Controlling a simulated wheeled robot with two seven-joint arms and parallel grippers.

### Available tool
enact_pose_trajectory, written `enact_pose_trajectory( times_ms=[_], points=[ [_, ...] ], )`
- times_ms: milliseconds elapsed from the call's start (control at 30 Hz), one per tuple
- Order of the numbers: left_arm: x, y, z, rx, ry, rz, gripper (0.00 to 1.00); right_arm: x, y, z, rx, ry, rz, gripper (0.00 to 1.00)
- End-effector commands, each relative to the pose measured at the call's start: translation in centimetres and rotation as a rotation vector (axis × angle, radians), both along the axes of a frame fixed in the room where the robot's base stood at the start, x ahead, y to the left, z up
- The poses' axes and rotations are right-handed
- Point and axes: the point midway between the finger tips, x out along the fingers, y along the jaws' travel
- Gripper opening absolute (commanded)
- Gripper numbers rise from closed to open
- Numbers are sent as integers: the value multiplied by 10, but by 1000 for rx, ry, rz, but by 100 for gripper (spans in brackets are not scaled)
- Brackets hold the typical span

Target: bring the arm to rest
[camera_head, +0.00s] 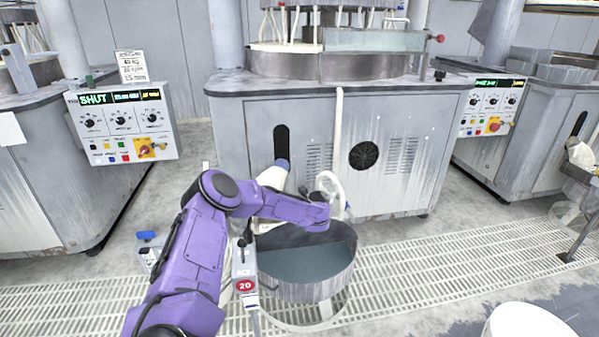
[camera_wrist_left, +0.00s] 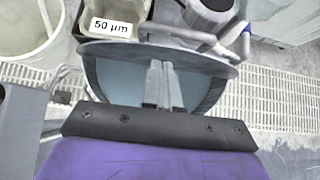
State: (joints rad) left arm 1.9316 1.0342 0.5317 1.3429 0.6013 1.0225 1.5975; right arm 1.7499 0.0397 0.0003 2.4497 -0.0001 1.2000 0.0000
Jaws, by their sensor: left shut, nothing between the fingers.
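My left arm (camera_head: 195,250), purple, comes in from the lower left of the head view and bends right over a round grey tub (camera_head: 330,292) of dark bluish liquid. Its gripper cannot be made out clearly in the head view. In the left wrist view my left gripper (camera_wrist_left: 160,66) shows its two pale fingers together, with nothing between them. The fingers lie in front of the tub (camera_wrist_left: 103,96), which fills the middle of that view. My right arm and gripper are in neither view.
A grey polishing machine (camera_head: 400,115) stands behind the tub. Control panels (camera_head: 122,122) (camera_head: 492,106) stand left and right. A "50 µm" label (camera_wrist_left: 110,28) sits on a pale container beyond the tub. A white bucket (camera_head: 525,322) is at lower right.

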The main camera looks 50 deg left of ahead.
Motion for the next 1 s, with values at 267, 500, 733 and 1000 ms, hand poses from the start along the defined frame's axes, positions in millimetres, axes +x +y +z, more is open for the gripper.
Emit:
enact_pose_trajectory(
  times_ms=[267, 500, 733, 1000],
  points=[
    [-22, -43, 59, -2, -8, 1, 0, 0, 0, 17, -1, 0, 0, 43],
    [-30, -54, 73, 0, -5, 4, 0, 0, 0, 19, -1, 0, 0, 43],
    [-30, -54, 72, 1, -5, 3, 0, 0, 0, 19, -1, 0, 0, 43],
    [-27, -79, 66, 199, 290, -383, 0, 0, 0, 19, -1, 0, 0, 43]
  ],
)
